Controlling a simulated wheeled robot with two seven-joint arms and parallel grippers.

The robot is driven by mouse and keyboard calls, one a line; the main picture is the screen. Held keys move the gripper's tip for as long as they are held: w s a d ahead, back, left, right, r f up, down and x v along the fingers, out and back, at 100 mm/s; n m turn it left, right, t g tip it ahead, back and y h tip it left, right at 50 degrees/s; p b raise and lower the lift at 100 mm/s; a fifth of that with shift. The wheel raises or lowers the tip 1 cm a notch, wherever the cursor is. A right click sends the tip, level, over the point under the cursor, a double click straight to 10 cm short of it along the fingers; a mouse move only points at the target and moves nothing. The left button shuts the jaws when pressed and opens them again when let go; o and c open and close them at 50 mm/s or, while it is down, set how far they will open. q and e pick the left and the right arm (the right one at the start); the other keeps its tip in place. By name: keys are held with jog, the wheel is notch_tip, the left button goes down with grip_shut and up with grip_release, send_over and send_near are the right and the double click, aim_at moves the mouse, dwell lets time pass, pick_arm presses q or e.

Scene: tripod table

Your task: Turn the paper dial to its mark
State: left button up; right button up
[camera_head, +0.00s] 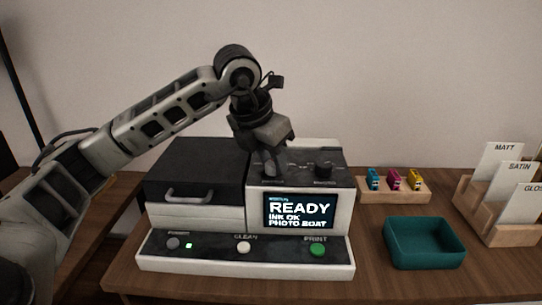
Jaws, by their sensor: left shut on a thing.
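The printer (301,233) stands on the wooden table, with two dark dials on its sloped top panel. My left gripper (270,170) reaches down from above and is shut on the left dial, which I take to be the paper dial. The fingers hide most of this dial. Its label and mark are too small or covered to read, so I cannot tell which way it points. The other dial (323,168) stands free to the right. The screen (298,211) shows READY, INK OK and a line beginning with PHOTO. My right gripper is not in view.
A front panel has POWER, CLEAN (243,247) and PRINT (317,249) buttons. A dark lid with a handle (188,193) is at left. To the right are a wooden ink holder (394,196), a teal tray (425,258) and a paper rack (487,222).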

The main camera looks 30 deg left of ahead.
pick_arm(q)
jog(key=shift+d+n+y, duration=0.1)
jog(key=shift+n+y, duration=0.6)
jog(key=shift+n, duration=1)
jog(key=o, duration=1)
jog(key=shift+c, duration=0.2)
jog(key=shift+r, duration=0.1)
jog(key=p+v, duration=0.3)
jog(key=v, duration=1.2)
jog(key=shift+r, duration=0.4)
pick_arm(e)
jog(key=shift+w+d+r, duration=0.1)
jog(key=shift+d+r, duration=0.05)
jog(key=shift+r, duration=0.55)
